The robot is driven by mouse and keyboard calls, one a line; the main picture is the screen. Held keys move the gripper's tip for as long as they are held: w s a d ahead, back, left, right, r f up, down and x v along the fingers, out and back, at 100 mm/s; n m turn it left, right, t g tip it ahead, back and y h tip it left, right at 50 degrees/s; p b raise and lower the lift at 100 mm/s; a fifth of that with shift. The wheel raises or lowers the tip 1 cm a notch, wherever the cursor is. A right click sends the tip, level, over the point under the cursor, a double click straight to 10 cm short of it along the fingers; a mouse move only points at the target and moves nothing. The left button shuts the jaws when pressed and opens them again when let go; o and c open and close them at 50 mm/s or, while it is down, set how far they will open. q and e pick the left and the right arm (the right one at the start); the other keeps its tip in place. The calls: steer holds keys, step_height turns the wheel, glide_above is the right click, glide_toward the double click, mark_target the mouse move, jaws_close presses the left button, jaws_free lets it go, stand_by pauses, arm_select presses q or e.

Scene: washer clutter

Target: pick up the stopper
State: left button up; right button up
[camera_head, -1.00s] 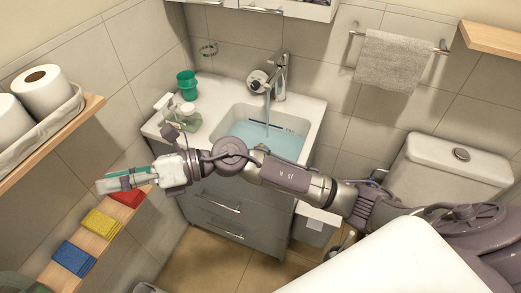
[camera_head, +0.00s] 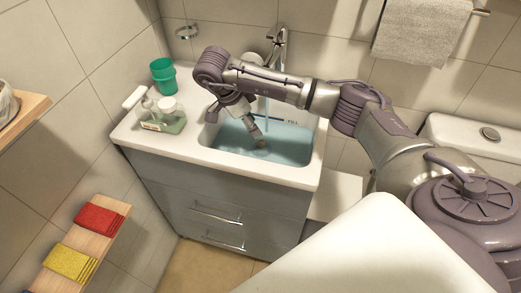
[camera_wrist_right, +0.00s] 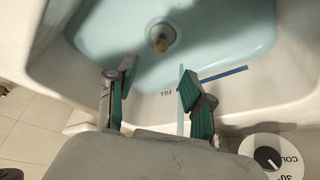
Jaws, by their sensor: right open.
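The stopper (camera_wrist_right: 160,43) is a small yellowish-brown piece at the round drain in the bottom of the light-blue-tinted basin, seen in the right wrist view. My right gripper (camera_wrist_right: 158,80) is open with green-padded fingers, and nothing is between them. The stopper shows beyond the fingertips, apart from them. In the head view my right gripper (camera_head: 256,132) points down into the sink basin (camera_head: 305,172); its fingers are small there and the stopper cannot be made out clearly. My left gripper is not in view.
The faucet (camera_head: 279,45) stands behind the basin, with a water stream falling near my right wrist. A green cup (camera_head: 163,76) and a soap bottle (camera_head: 150,112) stand on the counter's left. Folded cloths lie on a shelf (camera_head: 55,258) at lower left.

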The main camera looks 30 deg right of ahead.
mark_target(262, 142)
steer(key=x, duration=0.3)
steer(key=shift+w+f, duration=0.2)
steer(key=shift+w, duration=0.05)
steer(key=shift+s+d+f, duration=0.2)
steer(key=shift+s+f, duration=0.05)
steer(key=shift+f, duration=0.5)
steer(key=x, duration=0.3)
steer(key=shift+s+d+f, duration=0.1)
steer(key=shift+f, duration=0.45)
steer(key=shift+c, duration=0.5)
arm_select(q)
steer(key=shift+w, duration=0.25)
arm_select(e)
jaws_close()
